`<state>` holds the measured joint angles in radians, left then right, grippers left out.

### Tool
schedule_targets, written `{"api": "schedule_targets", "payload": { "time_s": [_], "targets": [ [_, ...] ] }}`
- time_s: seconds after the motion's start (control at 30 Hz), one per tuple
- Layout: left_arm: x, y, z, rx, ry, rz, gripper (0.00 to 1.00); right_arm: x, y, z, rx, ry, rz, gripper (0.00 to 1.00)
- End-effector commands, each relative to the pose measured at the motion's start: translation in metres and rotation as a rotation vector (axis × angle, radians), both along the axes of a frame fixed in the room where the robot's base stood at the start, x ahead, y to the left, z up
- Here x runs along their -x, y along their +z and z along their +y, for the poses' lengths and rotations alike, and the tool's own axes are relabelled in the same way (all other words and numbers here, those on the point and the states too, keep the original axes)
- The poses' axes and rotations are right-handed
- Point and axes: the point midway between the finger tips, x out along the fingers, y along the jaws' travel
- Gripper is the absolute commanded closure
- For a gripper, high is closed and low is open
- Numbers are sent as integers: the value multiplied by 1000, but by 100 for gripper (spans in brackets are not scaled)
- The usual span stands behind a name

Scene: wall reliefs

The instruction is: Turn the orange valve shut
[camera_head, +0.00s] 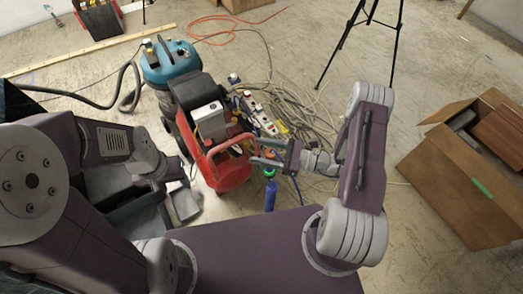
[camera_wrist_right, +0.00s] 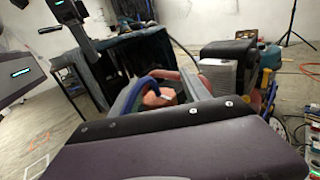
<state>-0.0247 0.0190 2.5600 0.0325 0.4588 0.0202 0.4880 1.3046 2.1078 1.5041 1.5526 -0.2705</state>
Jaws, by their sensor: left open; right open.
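A small orange part, probably the orange valve (camera_head: 239,149), shows by the red machine in the head view, partly hidden by my right gripper (camera_head: 256,152). In the right wrist view an orange piece (camera_wrist_right: 153,99) with a white mark lies between the open grey fingers of my right gripper (camera_wrist_right: 162,92). I cannot tell whether the fingers touch it. A blue curved part and a reddish bar are close to it. My left gripper (camera_head: 180,168) is left of the red machine, dark against the clutter, with no object seen in it.
A red wheeled machine (camera_head: 232,176) stands before a teal tank (camera_head: 168,62). A blue bottle (camera_head: 270,194) is below my right gripper. Cables (camera_head: 290,112) cover the floor behind. A tripod (camera_head: 352,40) and a cardboard box (camera_head: 455,180) stand right, with bare floor between.

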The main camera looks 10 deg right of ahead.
Motion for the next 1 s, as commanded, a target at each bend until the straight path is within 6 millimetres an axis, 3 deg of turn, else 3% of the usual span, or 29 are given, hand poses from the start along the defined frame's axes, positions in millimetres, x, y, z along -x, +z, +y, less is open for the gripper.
{"api": "schedule_targets", "payload": {
  "time_s": [0.17, 0.37, 0.73, 1.0],
  "targets": [
    [0, 0, 0, 0, 0, 0, 49, 0, 0, 0, 0, 0, 0, 45],
    [0, 0, 0, 0, 0, 0, 49, 0, 0, 0, 0, 0, 0, 100],
    [0, -2, 0, 0, 0, 0, 49, 1, -1, 0, 1, 59, -3, 100],
    [0, -10, 0, 0, 0, 0, 49, 7, -2, 2, 2, 259, -5, 100]
  ]
}}
